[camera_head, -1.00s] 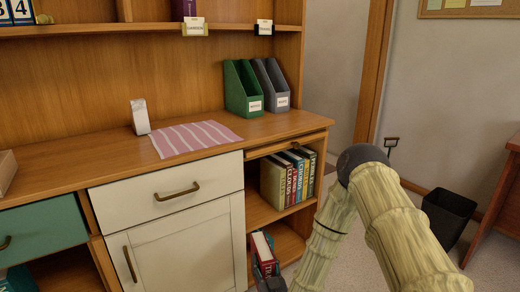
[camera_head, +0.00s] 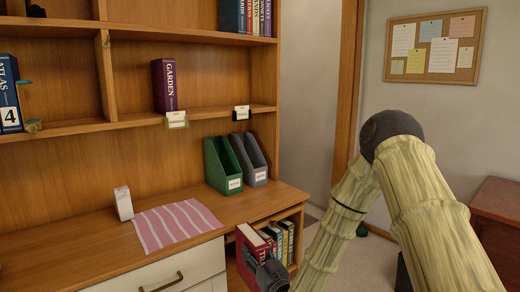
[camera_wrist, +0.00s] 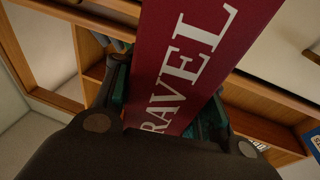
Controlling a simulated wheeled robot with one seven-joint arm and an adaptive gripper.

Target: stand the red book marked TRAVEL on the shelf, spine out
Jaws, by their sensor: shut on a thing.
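The red book (camera_head: 251,250) is in my gripper (camera_head: 264,262), in front of the open compartment at the desk's right end. It is roughly upright and a little tilted. In the wrist view its red spine (camera_wrist: 185,70) with white TRAVEL lettering fills the middle between my two fingers, which are shut on it. The upper shelf (camera_head: 215,110) carries a purple GARDEN book (camera_head: 164,86) standing spine out, and has label holders (camera_head: 177,119) and (camera_head: 242,112) on its front edge. The red book's lower end is hidden by my gripper.
Several books (camera_head: 284,238) stand in the compartment behind the red book. Green (camera_head: 221,166) and grey (camera_head: 252,160) magazine files stand on the desktop. A striped cloth (camera_head: 177,224) and small white object (camera_head: 123,203) lie left. The upper shelf right of the GARDEN book is bare.

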